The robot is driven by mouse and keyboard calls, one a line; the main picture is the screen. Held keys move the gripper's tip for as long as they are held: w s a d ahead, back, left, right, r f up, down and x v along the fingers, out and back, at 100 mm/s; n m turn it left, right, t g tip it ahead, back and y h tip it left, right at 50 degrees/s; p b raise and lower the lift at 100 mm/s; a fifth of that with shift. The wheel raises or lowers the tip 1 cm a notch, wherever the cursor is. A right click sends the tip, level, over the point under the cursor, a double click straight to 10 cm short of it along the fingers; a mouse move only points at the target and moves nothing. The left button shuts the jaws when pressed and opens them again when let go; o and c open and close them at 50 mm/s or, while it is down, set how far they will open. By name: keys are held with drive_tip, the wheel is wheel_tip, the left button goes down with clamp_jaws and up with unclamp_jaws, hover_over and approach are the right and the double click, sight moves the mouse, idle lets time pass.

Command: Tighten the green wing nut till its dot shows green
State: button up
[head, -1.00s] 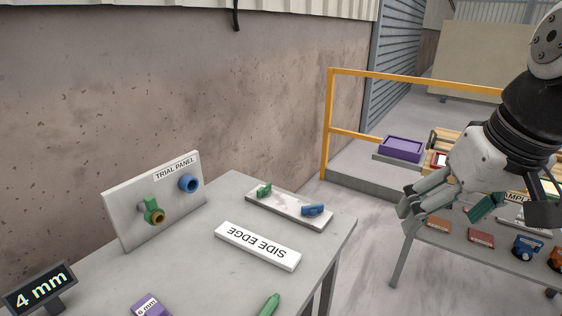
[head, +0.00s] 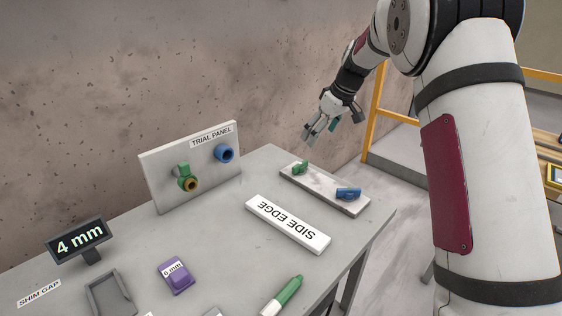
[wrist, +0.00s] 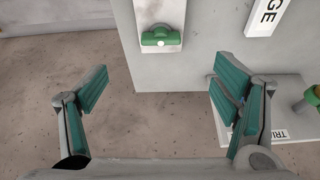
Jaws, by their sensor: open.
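The green wing nut (head: 300,168) sits at the far end of a pale slab (head: 322,190) on the grey table. In the wrist view the green wing nut (wrist: 165,38) lies crosswise, with a small whitish dot on its near side. A blue wing nut (head: 348,193) is at the slab's other end. My gripper (head: 312,137) is above and beyond the green nut, near the wall, pointing down. In the wrist view my gripper (wrist: 160,92) is open and empty, its teal-padded fingers wide apart, with the nut ahead of the gap.
The upright trial panel (head: 165,160) carries a green fitting (head: 184,177) and a blue fitting (head: 224,153). A "SIDE EDGE" block (head: 287,224), purple 6 mm piece (head: 176,276), green marker (head: 283,295) and 4 mm display (head: 77,241) are on the table. A yellow rail (head: 378,105) stands beyond.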

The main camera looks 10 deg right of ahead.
sight(301, 164)
drive_tip(key=x, duration=1.5)
drive_tip(key=shift+w+a+r+p, duration=0.1)
drive_tip(key=shift+w+a+p, duration=0.2)
drive_tip(key=shift+w+a, duration=0.1)
drive_tip(key=shift+c, duration=0.3)
drive_tip(key=c, duration=1.1)
